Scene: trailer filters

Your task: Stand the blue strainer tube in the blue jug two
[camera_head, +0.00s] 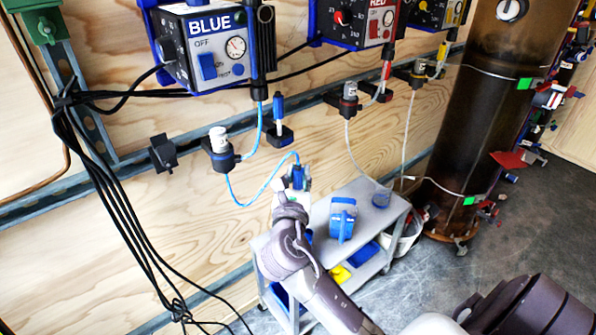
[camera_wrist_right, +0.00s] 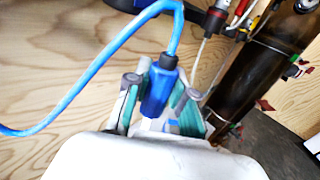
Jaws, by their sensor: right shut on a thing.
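My right gripper (camera_head: 297,182) is above the left end of a grey cart, near the plywood wall. It is shut on the blue strainer tube (camera_wrist_right: 160,88), which stands roughly upright between the fingers in the right wrist view. A light blue hose (camera_head: 262,190) runs from its top to a holder on the wall. A blue, jug-like container (camera_head: 343,220) stands on the cart top to the right of the gripper, apart from it. I cannot read any number on it. My left gripper is out of view.
The grey cart (camera_head: 318,212) has blue and yellow items on its lower shelf. A blue control box (camera_head: 208,48) hangs on the wall above. Black cables (camera_head: 110,195) hang at the left. A tall brown cylinder (camera_head: 470,120) stands at the right.

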